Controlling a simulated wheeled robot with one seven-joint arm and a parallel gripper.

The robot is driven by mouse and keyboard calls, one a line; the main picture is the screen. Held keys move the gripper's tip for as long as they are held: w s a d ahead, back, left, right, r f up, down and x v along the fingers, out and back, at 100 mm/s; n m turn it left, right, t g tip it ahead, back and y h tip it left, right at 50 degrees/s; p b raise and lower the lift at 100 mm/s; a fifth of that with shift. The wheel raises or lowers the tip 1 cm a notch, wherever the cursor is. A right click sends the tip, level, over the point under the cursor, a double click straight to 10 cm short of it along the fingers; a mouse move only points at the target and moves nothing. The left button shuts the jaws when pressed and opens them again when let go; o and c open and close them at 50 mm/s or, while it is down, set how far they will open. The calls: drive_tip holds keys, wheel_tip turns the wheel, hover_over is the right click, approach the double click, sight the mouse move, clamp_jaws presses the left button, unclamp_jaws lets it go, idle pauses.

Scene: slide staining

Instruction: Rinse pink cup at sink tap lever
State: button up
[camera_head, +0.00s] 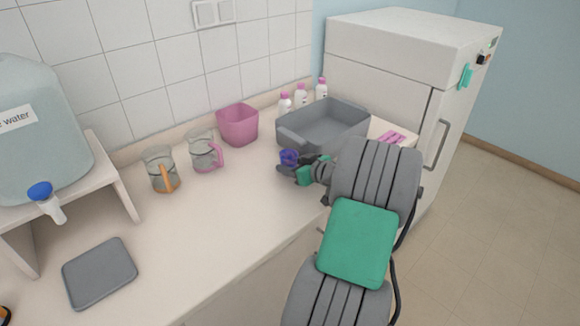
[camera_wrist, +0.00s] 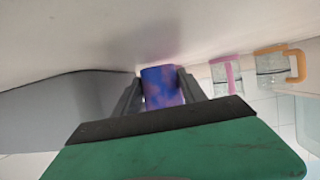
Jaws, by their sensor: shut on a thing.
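My gripper (camera_head: 288,163) is over the counter in front of the grey basin, shut on a small blue-purple cylinder (camera_head: 289,156). In the wrist view, the cylinder (camera_wrist: 161,87) has pinkish patches and sits between the two fingers (camera_wrist: 160,90); I cannot tell whether it touches the counter. A pink square-mouthed tub (camera_head: 237,125) stands against the wall. A clear jug with a pink handle (camera_head: 205,152) stands left of it and also shows in the wrist view (camera_wrist: 227,74). The only tap I see is the blue-topped spigot (camera_head: 45,198) on the water tank.
The grey basin (camera_head: 322,138) stands near the counter's right end, with several pink-capped bottles (camera_head: 301,95) behind. A jug with an orange handle (camera_head: 161,170) and a grey mat (camera_head: 99,272) are to the left. The front middle of the counter (camera_head: 205,230) is clear.

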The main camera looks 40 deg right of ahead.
drive_tip(key=shift+f, duration=0.5)
